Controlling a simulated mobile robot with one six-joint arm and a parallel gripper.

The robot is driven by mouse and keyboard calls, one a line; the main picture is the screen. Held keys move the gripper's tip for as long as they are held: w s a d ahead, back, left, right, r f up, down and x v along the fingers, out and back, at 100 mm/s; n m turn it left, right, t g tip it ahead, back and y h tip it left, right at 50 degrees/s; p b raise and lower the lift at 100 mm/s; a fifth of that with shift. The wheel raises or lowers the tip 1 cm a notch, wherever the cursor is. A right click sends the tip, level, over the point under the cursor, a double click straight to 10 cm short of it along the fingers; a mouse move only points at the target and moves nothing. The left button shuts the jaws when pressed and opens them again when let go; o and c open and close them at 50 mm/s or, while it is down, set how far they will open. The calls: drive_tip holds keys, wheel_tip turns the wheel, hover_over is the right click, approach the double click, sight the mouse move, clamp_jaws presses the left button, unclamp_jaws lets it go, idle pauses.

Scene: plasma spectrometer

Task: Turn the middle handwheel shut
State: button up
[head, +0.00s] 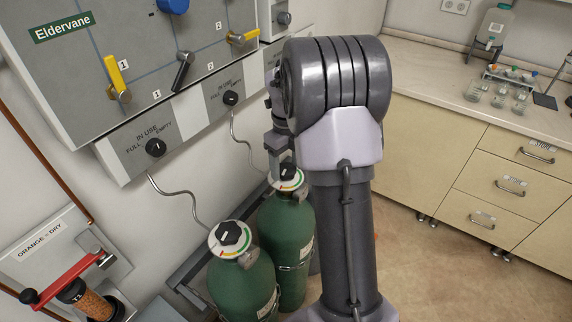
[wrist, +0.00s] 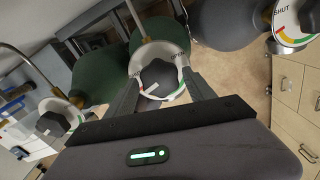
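The middle handwheel (head: 287,172) is a dark knob on a white dial with a coloured rim, atop a green cylinder (head: 285,250). In the wrist view the middle handwheel (wrist: 158,76) lies between the fingers of my gripper (wrist: 162,78). The fingers are spread, one on each side of it. I cannot tell whether they touch it. A small reddish mark shows on the knob's lower left. In the head view my gripper (head: 277,150) is just above the wheel, partly hidden by my arm.
Another handwheel (head: 231,235) tops the nearer green cylinder (head: 240,285). A third dial (wrist: 293,22), marked SHUT, is at the right in the wrist view. The wall panel (head: 140,60) stands behind the cylinders. Drawers (head: 500,185) line the right, with open floor before them.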

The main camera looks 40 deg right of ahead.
sight(286, 168)
drive_tip(key=shift+o, duration=0.6)
wheel_tip(286, 168, up, 17)
drive_tip(key=p, duration=0.6)
drive_tip(key=shift+r, duration=0.2)
